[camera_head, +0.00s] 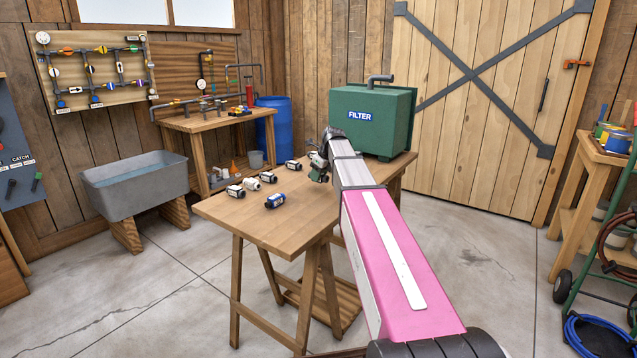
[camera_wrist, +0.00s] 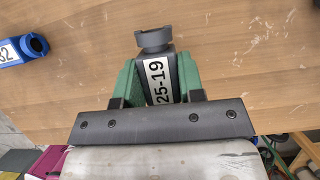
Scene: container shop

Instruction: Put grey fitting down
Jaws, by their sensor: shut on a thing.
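The grey fitting (camera_wrist: 155,41) has a white label reading "25-19" and a dark grey open collar at its far end. My gripper (camera_wrist: 158,75) has green fingers, which are shut on the fitting from both sides in the wrist view. In the head view my gripper (camera_head: 318,168) is over the right part of the wooden table (camera_head: 268,232), largely hidden by my arm, and the fitting can hardly be made out there. I cannot tell whether the fitting touches the tabletop.
A blue fitting (camera_head: 275,200) lies on the table, and it also shows in the wrist view (camera_wrist: 22,50). Several white and black fittings (camera_head: 251,183) lie behind it. The green filter box (camera_head: 372,118) stands at the table's back right. The table's front part is clear.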

